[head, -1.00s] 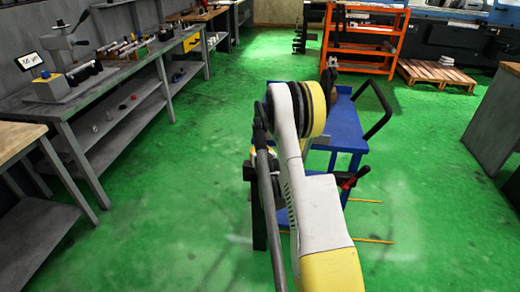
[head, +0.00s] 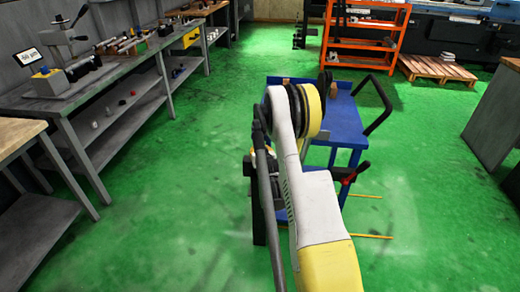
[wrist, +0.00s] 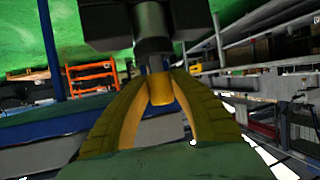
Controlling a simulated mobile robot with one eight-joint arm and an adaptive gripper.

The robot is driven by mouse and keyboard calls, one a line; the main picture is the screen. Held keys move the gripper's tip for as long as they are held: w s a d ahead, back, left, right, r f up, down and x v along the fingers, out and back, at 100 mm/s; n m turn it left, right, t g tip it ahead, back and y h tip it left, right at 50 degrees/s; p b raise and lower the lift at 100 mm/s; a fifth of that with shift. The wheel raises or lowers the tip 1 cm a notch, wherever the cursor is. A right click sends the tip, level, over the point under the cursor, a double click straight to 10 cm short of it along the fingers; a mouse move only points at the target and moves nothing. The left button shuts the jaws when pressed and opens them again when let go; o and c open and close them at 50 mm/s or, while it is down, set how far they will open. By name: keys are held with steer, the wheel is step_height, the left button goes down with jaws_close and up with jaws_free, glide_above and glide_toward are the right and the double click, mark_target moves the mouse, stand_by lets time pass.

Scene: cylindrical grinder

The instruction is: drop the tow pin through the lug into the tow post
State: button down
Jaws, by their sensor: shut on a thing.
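My gripper (wrist: 161,88) shows in the wrist view with its two yellow fingers closed. Between their tips is the tow pin (wrist: 153,47), a dark grey shaft with a yellow end at the fingers. The shaft runs up to a black block (wrist: 110,24) at the top edge. I cannot tell whether the shaft enters the block or only lies in front of it, nor whether the block is the lug or the post. In the head view my arm hides the gripper and pin. A dark upright post (head: 258,205) stands just left of my arm there.
A blue cart (head: 343,118) with a black push handle (head: 380,105) stands behind my arm. A red-tipped lever (head: 352,176) sticks out on its near side. A long workbench (head: 110,83) lines the left, an orange rack (head: 366,50) stands behind. Green floor is open between.

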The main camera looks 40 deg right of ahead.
mark_target(259, 131)
steer(key=shift+f, duration=0.65)
steer(key=c, duration=1.2)
jaws_free()
steer(key=shift+o, duration=0.2)
steer(key=shift+r, duration=0.1)
step_height(259, 131, up, 10)
steer(key=shift+f, duration=0.1)
